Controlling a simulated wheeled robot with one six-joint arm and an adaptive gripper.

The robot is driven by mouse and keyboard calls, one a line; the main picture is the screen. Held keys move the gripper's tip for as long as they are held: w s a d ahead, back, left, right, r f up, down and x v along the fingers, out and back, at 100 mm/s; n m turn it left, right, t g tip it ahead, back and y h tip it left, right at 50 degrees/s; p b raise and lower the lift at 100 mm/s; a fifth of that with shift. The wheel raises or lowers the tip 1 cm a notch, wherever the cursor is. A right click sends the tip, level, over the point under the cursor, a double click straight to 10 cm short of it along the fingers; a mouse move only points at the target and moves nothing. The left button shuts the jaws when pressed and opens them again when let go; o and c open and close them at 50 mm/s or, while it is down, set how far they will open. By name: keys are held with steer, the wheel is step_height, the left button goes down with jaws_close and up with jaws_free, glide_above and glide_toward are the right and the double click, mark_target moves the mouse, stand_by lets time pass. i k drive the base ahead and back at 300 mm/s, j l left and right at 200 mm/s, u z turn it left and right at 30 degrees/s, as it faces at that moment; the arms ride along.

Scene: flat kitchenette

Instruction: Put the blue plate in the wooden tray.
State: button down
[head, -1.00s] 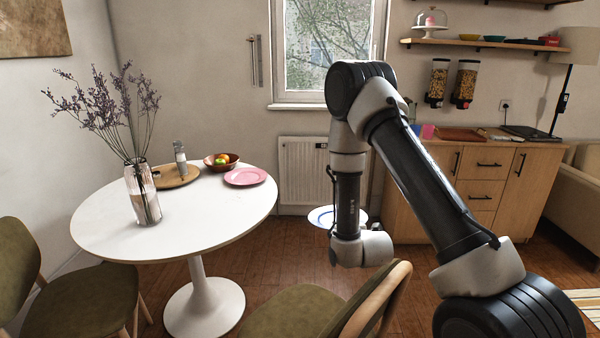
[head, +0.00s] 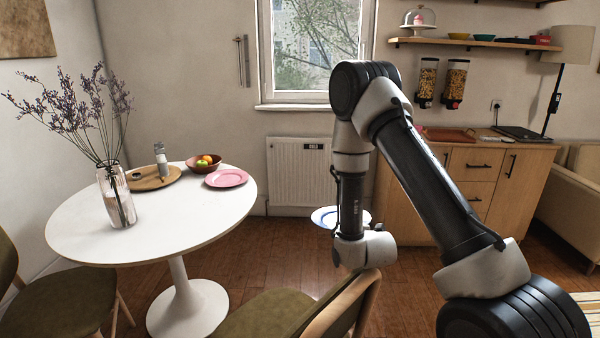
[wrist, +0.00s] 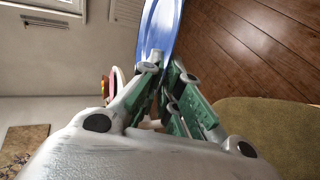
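The blue plate (head: 327,216) is white with a blue rim. It is held out beyond my wrist in the head view, partly hidden by my arm. In the wrist view the plate (wrist: 160,28) stands edge-on between the fingertips of my gripper (wrist: 163,72), which is shut on its rim. In the head view my fingers are hidden behind the wrist. A flat brown wooden tray (head: 450,135) lies on the wooden counter at the right, well apart from my gripper; its inside is hard to make out.
A round white table (head: 90,232) at the left bears a vase, a round wooden board, a fruit bowl and a pink plate (head: 226,178). A chair (head: 290,312) stands close below my gripper. The counter (head: 485,168) carries a dark flat item (head: 522,133) right of the tray.

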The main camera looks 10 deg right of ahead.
mark_target(448, 136)
steer(key=k+l+z, duration=0.2)
steer(key=l+z, duration=0.15)
steer(key=l, duration=0.15)
steer(key=k+l+z, duration=0.2)
steer(key=i+l+z, duration=0.2)
steer(key=i, duration=1)
steer(key=i+l+z, duration=0.2)
steer(key=i, duration=0.95)
